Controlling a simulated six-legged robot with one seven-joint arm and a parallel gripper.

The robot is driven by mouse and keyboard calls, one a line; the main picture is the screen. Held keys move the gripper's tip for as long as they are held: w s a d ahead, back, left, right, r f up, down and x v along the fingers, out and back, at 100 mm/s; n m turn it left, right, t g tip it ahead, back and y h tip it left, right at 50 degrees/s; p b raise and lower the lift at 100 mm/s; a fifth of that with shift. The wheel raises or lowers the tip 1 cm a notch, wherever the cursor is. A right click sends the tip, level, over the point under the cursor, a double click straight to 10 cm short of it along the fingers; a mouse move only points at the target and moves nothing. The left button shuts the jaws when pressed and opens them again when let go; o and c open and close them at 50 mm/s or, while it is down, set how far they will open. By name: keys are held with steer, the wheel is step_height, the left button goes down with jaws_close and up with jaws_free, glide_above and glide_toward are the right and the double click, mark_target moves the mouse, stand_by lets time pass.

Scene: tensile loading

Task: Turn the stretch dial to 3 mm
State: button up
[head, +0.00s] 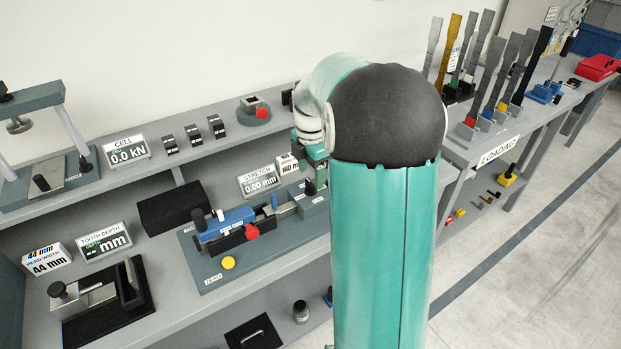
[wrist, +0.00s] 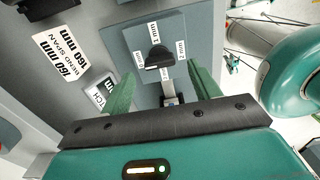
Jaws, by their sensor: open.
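The stretch dial is a black knob (wrist: 158,57) on a grey-blue block (wrist: 127,37) with small white mm labels around it; the top one looks like 1 mm, the side ones are too small to read surely. In the head view the knob (head: 310,187) stands on the right end of the bench rig. The STRETCH display (head: 261,180) reads 0.00 mm. My gripper (wrist: 161,70) is open, its green fingers on either side of the view below the knob, apparently not touching it. In the head view my arm partly hides the gripper (head: 316,152).
The rig has a blue clamp (head: 237,215), a red knob (head: 252,232) and a yellow button (head: 228,262). A 160 mm bend-span sign (wrist: 60,53) lies left of the dial block in the wrist view. Specimens stand in the loading rack (head: 490,110) at right.

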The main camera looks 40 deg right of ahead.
mark_target(311, 188)
steer(key=shift+f, duration=1.4)
steer(key=c, duration=1)
